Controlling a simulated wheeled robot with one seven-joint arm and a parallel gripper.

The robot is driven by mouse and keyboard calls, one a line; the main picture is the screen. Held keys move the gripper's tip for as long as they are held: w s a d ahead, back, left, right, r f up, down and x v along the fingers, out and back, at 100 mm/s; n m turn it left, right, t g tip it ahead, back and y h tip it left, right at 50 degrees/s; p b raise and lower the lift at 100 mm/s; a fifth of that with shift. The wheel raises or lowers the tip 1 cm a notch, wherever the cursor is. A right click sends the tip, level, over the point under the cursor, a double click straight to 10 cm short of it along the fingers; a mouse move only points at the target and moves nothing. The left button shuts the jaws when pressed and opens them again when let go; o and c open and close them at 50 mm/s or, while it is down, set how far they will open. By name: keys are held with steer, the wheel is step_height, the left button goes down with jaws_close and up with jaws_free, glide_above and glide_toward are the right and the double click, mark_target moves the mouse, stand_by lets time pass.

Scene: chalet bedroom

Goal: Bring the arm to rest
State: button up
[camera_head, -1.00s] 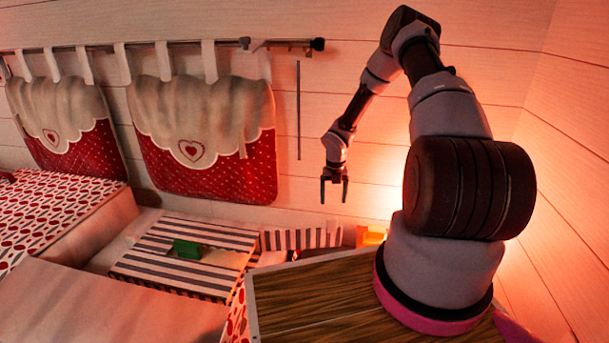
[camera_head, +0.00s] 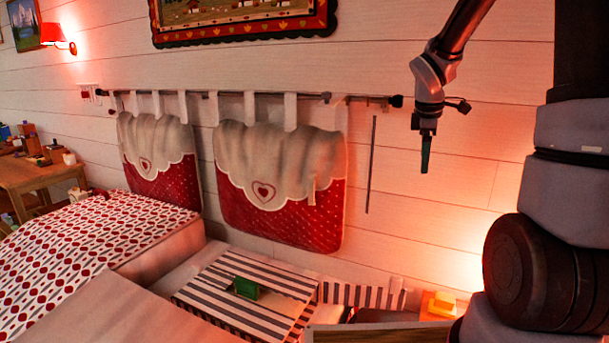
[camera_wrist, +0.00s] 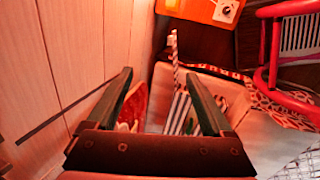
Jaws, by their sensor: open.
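My gripper (camera_head: 425,156) hangs from my arm at the upper right of the head view, pointing down in front of the white plank wall. It is seen edge-on there. In the wrist view my gripper (camera_wrist: 160,85) shows two dark fingers spread wide apart with nothing between them. A green object (camera_head: 246,288) lies on a striped surface (camera_head: 215,290) below and to the left, well away from the gripper. My upper arm fills the right edge of the head view.
Two red and cream hanging cushions (camera_head: 282,190) hang from a rod (camera_head: 250,95) on the wall. A bed with a red patterned cover (camera_head: 90,235) is at left, with a wooden table (camera_head: 40,175) beyond. An orange box (camera_wrist: 213,10) shows in the wrist view.

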steer(key=s+a+r+m+t+y, duration=0.1)
steer(key=s+a+r+m, duration=0.1)
steer(key=s+r+m, duration=0.2)
steer(key=s+a+r+m+t+y, duration=0.1)
steer(key=s+a+r+m+t, duration=0.1)
steer(key=s+r+m, duration=0.3)
steer(key=s+a+r+m+t+y, duration=0.1)
steer(key=s+a+r+m, duration=0.2)
steer(key=s+m, duration=0.6)
steer(key=s+r, duration=0.2)
steer(key=s, duration=0.2)
steer(key=shift+s+a+r+y, duration=0.2)
steer(key=shift+s+r+y, duration=0.05)
steer(key=shift+y, duration=0.05)
stand_by(0.6)
